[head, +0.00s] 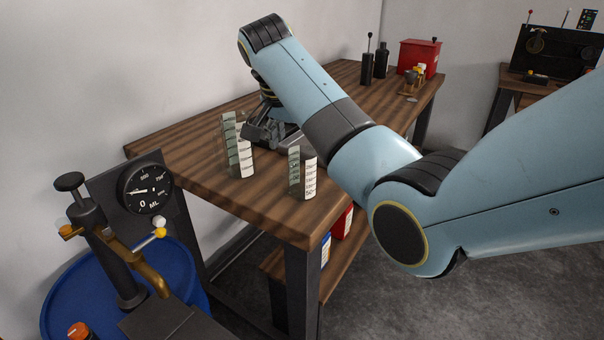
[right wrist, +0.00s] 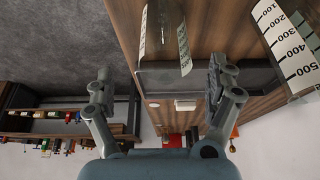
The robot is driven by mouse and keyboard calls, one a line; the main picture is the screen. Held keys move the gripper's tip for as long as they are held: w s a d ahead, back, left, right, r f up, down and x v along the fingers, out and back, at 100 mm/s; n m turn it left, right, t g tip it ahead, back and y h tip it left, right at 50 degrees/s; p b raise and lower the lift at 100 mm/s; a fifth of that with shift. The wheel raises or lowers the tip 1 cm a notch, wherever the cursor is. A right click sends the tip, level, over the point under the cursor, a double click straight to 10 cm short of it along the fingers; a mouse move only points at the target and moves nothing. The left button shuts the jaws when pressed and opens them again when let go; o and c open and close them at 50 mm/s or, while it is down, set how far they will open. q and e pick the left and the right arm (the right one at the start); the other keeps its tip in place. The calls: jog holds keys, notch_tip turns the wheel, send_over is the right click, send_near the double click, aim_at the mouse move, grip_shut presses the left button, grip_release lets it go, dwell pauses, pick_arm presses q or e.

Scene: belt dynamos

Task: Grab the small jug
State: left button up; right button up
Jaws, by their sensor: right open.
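The small jug (head: 302,174) is a clear measuring jug with a white printed scale, upright near the front edge of the wooden workbench (head: 265,215). A taller measuring jug (head: 238,150) stands to its left. My right gripper (head: 262,132) is open, behind the jugs and partly hidden by the tall one. In the right wrist view the small jug (right wrist: 164,40) appears at the top, across the gap between the open fingers (right wrist: 160,82), with nothing gripped. The tall jug (right wrist: 288,45) is at the right there. My left gripper is not in view.
A blue drum (head: 65,290) with a dial gauge (head: 145,188) stands at the front left. A red box (head: 420,57) and dark bottles (head: 381,60) are at the bench's far end. A lower shelf (head: 345,265) holds containers. The bench's left part is bare.

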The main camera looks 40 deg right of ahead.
aim_at(300, 154)
jog(key=x, duration=0.5)
jog(key=shift+w+f, duration=0.15)
jog(key=shift+w, duration=0.2)
jog(key=c, duration=1.4)
